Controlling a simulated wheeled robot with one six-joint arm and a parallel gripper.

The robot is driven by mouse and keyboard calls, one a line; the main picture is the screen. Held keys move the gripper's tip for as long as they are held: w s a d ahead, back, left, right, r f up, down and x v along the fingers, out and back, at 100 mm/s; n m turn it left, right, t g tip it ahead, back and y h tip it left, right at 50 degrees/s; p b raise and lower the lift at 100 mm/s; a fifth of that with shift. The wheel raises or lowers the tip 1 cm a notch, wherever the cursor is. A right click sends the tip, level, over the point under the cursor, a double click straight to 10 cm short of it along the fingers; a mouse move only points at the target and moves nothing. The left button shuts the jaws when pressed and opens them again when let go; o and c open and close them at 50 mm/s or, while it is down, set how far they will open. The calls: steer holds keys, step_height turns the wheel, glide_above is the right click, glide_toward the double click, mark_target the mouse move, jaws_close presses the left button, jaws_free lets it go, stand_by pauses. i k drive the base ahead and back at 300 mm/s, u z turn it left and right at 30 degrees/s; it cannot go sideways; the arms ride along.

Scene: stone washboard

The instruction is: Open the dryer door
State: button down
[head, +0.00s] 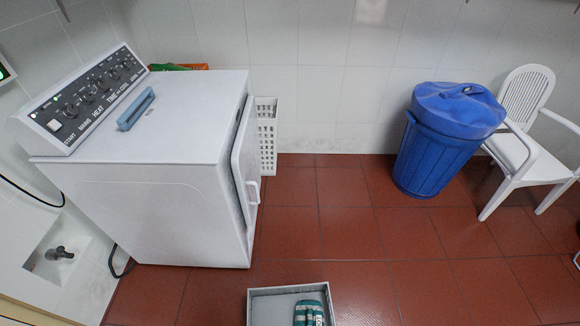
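The white dryer (150,190) stands at the left against the tiled wall, with its front facing right. Its door (247,150) is on that front and is seen nearly edge-on. A dark gap shows between the door and the dryer body, so the door looks slightly ajar. A white handle (254,191) sticks out low on the door. The inside of the dryer is hidden. My gripper is not in view.
A white slatted basket (267,138) stands just behind the door. A grey open box (262,292) holding a green item (309,313) is at the bottom edge. A blue bin (437,160) and white chair (517,150) stand right. Red floor (345,225) right of the dryer is clear.

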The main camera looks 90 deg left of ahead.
mark_target(245, 155)
steer(key=i, duration=1.3)
steer(key=u, duration=2.3)
steer(key=i, duration=2.2)
steer(key=u, duration=2.1)
